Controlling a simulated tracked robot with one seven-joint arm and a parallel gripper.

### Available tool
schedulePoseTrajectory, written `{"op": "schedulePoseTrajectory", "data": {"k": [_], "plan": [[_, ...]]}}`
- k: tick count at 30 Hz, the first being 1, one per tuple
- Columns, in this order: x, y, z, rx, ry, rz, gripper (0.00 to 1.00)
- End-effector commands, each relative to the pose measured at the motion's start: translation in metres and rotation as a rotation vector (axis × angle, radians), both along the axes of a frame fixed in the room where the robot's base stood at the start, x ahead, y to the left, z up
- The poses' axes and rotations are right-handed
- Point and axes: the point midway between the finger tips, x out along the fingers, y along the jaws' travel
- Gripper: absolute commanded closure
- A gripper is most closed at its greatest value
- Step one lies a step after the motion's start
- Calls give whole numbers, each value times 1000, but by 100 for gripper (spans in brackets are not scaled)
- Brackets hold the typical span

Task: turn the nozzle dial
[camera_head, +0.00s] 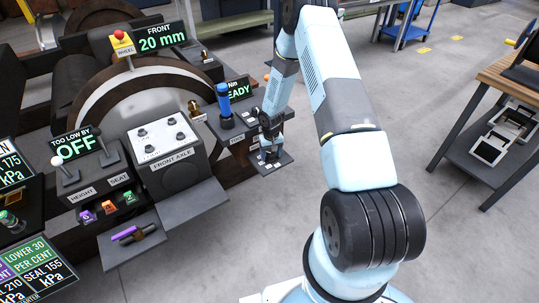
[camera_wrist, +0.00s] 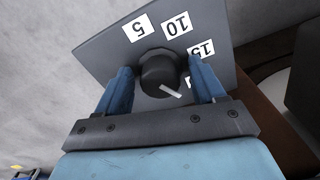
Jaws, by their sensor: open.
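The nozzle dial (camera_wrist: 158,70) is a dark round knob with a white pointer line, on a grey plate (camera_wrist: 100,47). Labels 5, 10 and 15 appear upside down around it, and another label is mostly hidden by the right finger. The pointer slants to the lower right in the wrist view. My gripper (camera_wrist: 161,80) is open, with one blue finger on each side of the knob; I cannot tell if they touch it. In the head view, my gripper (camera_head: 270,150) is over the small dial plate (camera_head: 272,166) and hides the knob.
A blue-handled control (camera_head: 224,100) and a READY display (camera_head: 238,91) stand just left of my arm. The FRONT AXLE box (camera_head: 163,145) is farther left. A wooden-topped bench (camera_head: 505,75) is at the right.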

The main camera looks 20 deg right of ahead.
Motion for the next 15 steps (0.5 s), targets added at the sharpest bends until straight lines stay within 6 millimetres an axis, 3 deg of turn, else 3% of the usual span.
{"op": "schedulePoseTrajectory", "data": {"k": [7, 15], "plan": [[0, 0, -1, 0, 0, 0, 31], [0, 0, 0, 0, 0, 0, 56]]}}
